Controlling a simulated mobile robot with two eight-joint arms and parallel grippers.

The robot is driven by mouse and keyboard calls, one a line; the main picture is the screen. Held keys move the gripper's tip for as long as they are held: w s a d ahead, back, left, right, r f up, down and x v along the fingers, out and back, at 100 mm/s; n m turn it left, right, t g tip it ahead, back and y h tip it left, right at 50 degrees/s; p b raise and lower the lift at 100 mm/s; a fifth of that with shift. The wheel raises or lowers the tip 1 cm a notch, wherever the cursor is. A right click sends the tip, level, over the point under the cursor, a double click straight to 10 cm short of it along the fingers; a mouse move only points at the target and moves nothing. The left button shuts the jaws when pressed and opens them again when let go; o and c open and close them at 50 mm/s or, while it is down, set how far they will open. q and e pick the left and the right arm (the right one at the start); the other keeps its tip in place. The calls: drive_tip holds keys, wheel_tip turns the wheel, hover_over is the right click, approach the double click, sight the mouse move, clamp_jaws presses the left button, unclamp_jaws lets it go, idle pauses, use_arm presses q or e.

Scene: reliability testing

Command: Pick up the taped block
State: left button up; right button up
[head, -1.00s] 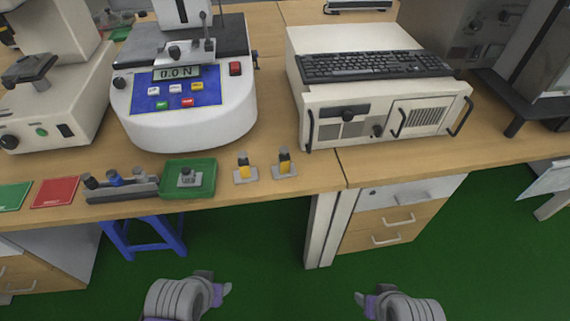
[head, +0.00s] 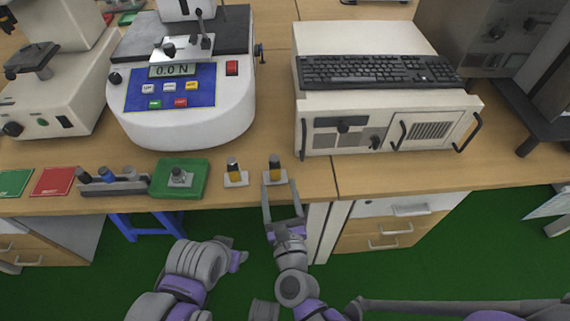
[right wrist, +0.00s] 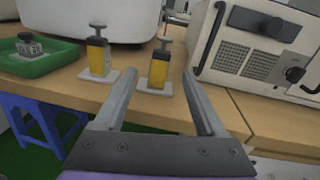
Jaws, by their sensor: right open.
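Two small upright pieces, each with a yellow band and a dark grey top, stand on small light plates near the bench's front edge. One is the left yellow-banded piece (head: 234,171), the other the right yellow-banded piece (head: 274,168). Both show in the right wrist view, left (right wrist: 97,56) and right (right wrist: 158,70). I cannot tell which is the taped block. My right gripper (head: 281,187) is open and empty, its fingers pointing at the right piece from the front; it also shows in the right wrist view (right wrist: 161,76). My left gripper (head: 239,254) is low, off the bench; its opening is unclear.
A green tray (head: 161,188) holding a small grey part stands left of the pieces. A grey rack (head: 130,187) and a red card (head: 54,181) lie further left. A white force tester (head: 190,128) stands behind, and a white instrument case (head: 310,142) with a keyboard is at right.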

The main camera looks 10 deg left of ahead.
sight(275, 172)
drive_tip(key=shift+w+m, duration=0.1)
drive_tip(key=shift+m, duration=0.4)
drive_tip(key=x, duration=1)
drive_tip(key=shift+w+a+r, duration=0.1)
drive_tip(key=shift+w, duration=0.15)
clamp_jaws()
